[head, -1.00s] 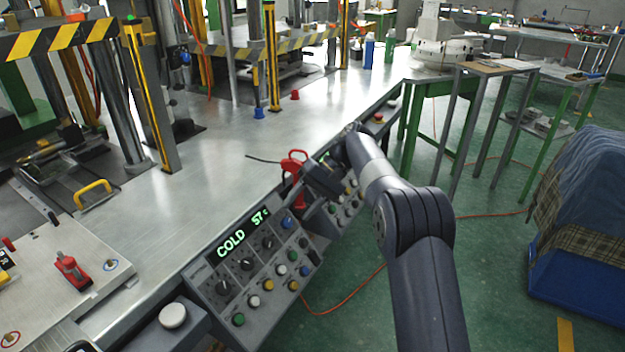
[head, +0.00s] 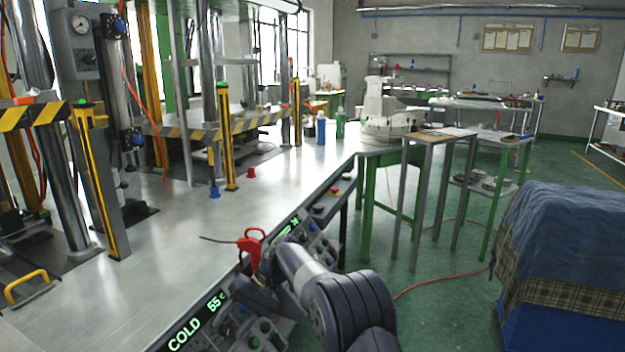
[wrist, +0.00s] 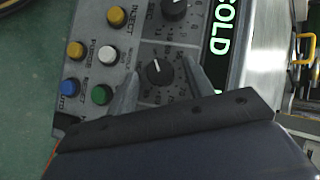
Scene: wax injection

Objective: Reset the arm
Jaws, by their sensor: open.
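My arm reaches in from the bottom of the head view, and my gripper (head: 252,292) is low over the grey control panel (head: 275,335). In the wrist view, the two fingers of my gripper (wrist: 160,72) are spread apart with nothing between them. They point at the panel, on either side of a black dial (wrist: 159,72). I cannot tell whether the fingertips touch the panel. The green display (head: 198,322) reads COLD 55. In the wrist view, several coloured buttons, including a green button (wrist: 102,94), are left of the fingers.
A red hand tool (head: 251,246) stands at the table edge just beyond my gripper. The metal table (head: 190,240) holds press columns at left and a blue bottle (head: 321,128). A covered blue bin (head: 560,250) is at right. Green floor lies between, crossed by an orange hose (head: 440,283).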

